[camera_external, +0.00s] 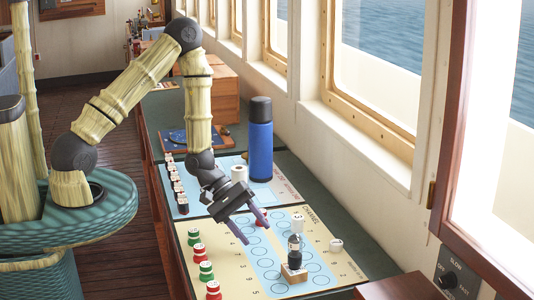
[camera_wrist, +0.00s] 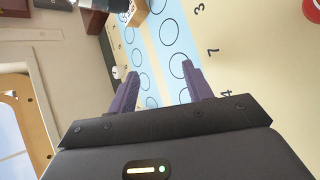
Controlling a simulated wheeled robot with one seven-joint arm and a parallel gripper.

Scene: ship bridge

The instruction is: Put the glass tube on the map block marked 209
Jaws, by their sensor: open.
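My gripper (camera_external: 254,232) is open and empty above the channel chart (camera_external: 222,258), its purple fingers apart and pointing down at it. In the wrist view the fingers (camera_wrist: 160,72) stand over the chart's printed circles, with nothing between them. A dark, upright tube-like piece (camera_external: 294,254) stands at a small wooden block (camera_external: 294,273) to the right of the fingers; I cannot tell whether it is the glass tube. In the wrist view, a wooden block with a dotted white face (camera_wrist: 138,13) and a dark cylinder (camera_wrist: 103,4) are cut by the top edge. No mark 209 is readable.
Red pieces (camera_external: 199,254) and green pieces (camera_external: 206,270) line the chart's left side. A blue flask (camera_external: 260,140) and white roll (camera_external: 239,173) stand behind my gripper. Several black-and-white pieces (camera_external: 177,187) stand farther left. Window wall is right.

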